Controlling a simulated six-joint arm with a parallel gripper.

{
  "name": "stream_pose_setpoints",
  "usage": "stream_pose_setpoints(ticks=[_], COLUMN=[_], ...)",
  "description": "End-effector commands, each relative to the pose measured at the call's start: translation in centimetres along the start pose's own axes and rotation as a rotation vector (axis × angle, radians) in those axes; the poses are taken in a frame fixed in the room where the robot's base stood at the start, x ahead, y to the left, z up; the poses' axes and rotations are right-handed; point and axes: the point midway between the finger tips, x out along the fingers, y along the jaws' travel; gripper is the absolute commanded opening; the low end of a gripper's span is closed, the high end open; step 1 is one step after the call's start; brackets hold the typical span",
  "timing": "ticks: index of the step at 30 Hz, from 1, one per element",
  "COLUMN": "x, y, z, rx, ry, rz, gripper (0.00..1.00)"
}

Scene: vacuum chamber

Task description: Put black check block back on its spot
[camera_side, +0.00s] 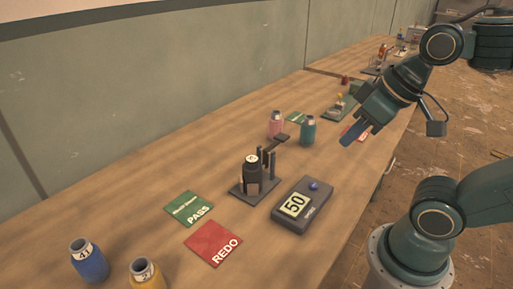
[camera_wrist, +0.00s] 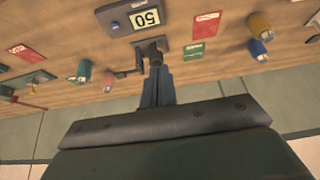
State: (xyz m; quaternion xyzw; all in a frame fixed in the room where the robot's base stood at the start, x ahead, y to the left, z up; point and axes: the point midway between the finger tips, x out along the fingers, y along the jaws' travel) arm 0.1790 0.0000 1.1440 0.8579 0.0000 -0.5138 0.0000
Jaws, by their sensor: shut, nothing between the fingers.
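A black check block (camera_side: 252,172), a dark cylinder with a pale marked top, stands upright on a dark fixture (camera_side: 240,190) with upright posts and a lever, in the middle of the bench in the side view. My gripper (camera_side: 347,139) is shut and empty, in the air to the right of the fixture and above the bench's right edge. In the wrist view my closed fingers (camera_wrist: 156,80) point toward the fixture (camera_wrist: 150,44) and overlap it, so the block is hard to make out there.
A display box (camera_side: 302,205) reading 50 stands beside the fixture. Green PASS (camera_side: 189,208) and red REDO (camera_side: 213,242) cards lie in front. Blue (camera_side: 88,261) and yellow (camera_side: 148,275) jars stand nearest; pink (camera_side: 276,125) and teal (camera_side: 308,131) jars stand behind the fixture. Another station lies farther back.

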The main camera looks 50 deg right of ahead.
Motion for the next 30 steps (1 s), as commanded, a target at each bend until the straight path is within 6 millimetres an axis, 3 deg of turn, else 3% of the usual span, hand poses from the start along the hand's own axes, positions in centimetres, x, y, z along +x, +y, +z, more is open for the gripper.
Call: stream_pose_setpoints(ticks=[14,20,26,30], x=[0.0,0.0,0.3,0.8], y=[0.0,0.0,0.1,0.3], z=[0.0,-0.3,-1.9,-3.8], rx=[0.000,-0.017,-0.108,-0.224], ry=[0.000,-0.005,-0.036,-0.076], rz=[0.000,0.001,0.001,-0.003], gripper=[0.00,0.39,0.79,0.80])
